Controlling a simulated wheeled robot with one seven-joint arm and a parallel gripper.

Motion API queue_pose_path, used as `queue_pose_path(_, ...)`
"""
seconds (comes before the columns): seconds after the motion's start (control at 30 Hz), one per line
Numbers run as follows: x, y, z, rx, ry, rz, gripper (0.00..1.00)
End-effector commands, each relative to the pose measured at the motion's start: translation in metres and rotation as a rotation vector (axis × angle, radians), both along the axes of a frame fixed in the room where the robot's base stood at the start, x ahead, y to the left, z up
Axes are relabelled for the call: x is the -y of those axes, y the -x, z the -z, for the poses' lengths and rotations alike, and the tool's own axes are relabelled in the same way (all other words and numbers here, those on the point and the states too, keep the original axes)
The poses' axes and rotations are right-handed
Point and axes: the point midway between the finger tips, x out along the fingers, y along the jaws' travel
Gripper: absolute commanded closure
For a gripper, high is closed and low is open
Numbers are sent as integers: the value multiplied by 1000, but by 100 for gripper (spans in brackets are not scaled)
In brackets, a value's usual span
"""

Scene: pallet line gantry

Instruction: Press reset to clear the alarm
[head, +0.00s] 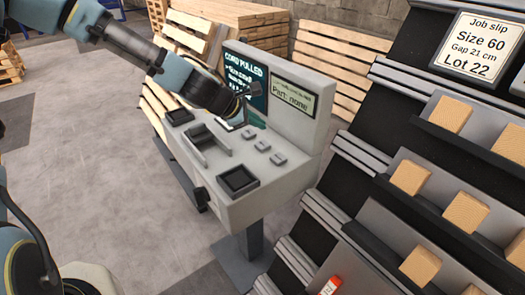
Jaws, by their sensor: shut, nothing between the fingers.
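A grey console (240,205) stands on a post in the middle of the head view. Its dark left screen (236,72) reads "CORD PULLED", with smaller lines partly hidden by my arm. Its pale right display (291,96) reads "Part: none". Three small grey buttons (262,146) sit in a row on the sloped top; I cannot read a label on any of them, so I cannot tell which is reset. My gripper (246,107) is shut and empty. It appears in front of the screen, above and behind the buttons; its exact gap to the console is unclear.
The console top also carries two black trays (238,180) and a grey slotted holder (203,138). A rack (410,222) with wooden blocks fills the right side, with a job slip (483,44). Pallets (330,62) stand behind. Floor at left (100,165) is clear.

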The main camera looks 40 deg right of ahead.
Motion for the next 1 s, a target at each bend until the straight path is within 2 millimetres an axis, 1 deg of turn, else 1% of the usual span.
queue_pose_path(0.03, 0, 0, 14, -1, 0, -1, 100)
queue_pose_path(0.1, 0, 0, 23, 0, 0, 0, 100)
queue_pose_path(0.2, 0, 0, 33, 1, 0, -1, 100)
queue_pose_path(0.3, 0, 0, 38, 1, 0, -1, 100)
queue_pose_path(1.0, 0, 0, 39, 1, 0, -1, 100)
